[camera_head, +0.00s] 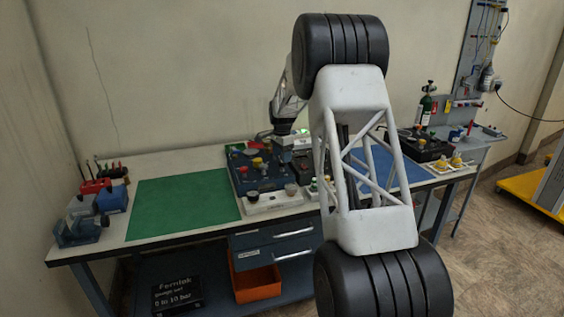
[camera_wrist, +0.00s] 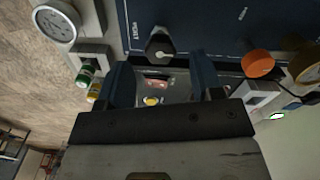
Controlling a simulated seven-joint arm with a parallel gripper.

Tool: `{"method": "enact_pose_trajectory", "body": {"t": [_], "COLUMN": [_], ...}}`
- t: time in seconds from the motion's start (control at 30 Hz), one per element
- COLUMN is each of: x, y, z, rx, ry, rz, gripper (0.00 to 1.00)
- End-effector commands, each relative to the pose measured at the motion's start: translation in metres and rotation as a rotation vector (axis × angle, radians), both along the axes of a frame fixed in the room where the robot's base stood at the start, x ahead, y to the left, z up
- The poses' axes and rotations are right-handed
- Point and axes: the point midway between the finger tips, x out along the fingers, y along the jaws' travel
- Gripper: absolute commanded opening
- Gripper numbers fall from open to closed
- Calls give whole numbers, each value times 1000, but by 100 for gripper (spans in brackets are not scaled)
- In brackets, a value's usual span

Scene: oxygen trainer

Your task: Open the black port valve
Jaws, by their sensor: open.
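In the wrist view, a black valve knob (camera_wrist: 159,46) with a pale mark sits at the edge of a dark blue panel (camera_wrist: 190,18), beside lettering that seems to read PORT. My gripper (camera_wrist: 163,78) is open, with one dark blue finger on each side. The knob shows just beyond the gap between the fingertips, and nothing is held. I cannot tell how far above the knob the fingertips are. In the head view, the dark blue panel (camera_head: 262,184) stands on the bench behind my arm; the black knob cannot be made out there.
In the wrist view, an orange knob (camera_wrist: 257,64) and a brass-coloured round part (camera_wrist: 306,64) are at right. A round gauge (camera_wrist: 55,22) and a green-capped fitting (camera_wrist: 86,73) are at left. In the head view, a green mat (camera_head: 185,205) lies clear, left of the panel.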

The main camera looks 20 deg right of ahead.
Motion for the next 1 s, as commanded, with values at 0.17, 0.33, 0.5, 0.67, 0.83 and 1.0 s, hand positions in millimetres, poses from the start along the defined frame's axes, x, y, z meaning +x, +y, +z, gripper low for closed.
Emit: {"method": "enact_pose_trajectory", "body": {"t": [0.17,0.33,0.5,0.67,0.83,1.0], "x": [0,0,0,0,0,0], "y": [0,0,0,0,0,0], "z": [-19,-28,-30,-30,-30,-29], "rx": [0,0,0,0,0,0], "ry": [1,0,-1,-1,0,0], "rz": [0,0,0,0,0,0], "gripper": [60,60,60,60,34,11]}}
